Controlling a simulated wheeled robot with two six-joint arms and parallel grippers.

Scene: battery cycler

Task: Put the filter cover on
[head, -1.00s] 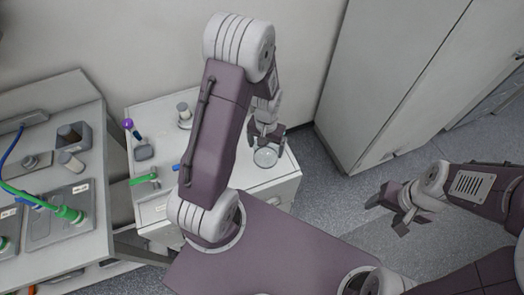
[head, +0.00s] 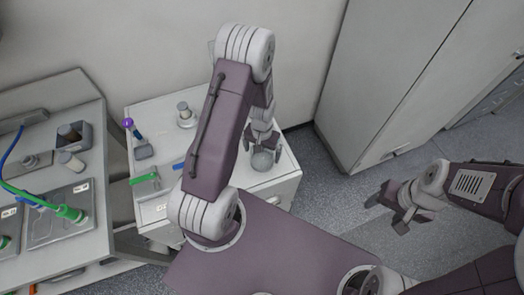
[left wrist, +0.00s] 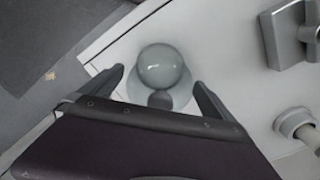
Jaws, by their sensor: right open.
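A clear, rounded glass-like piece, which looks like the filter cover (head: 263,160), stands near the right edge of the white cabinet top. In the left wrist view the filter cover (left wrist: 160,66) is a translucent dome above a wider pale disc, with a small dark round part at its near side. My left gripper (head: 263,140) is directly above it, pointing down. Its fingers are open on either side of the dome, with a visible gap (left wrist: 158,80). My right gripper (head: 388,212) is open and empty over the floor at the right, away from the cabinet.
The white cabinet (head: 270,186) also carries a grey round fitting (head: 185,115), a purple-tipped tool (head: 136,132) and a green-handled part (head: 145,178). A bench (head: 85,260) with hoses stands at left. A tall cabinet (head: 400,75) stands behind right.

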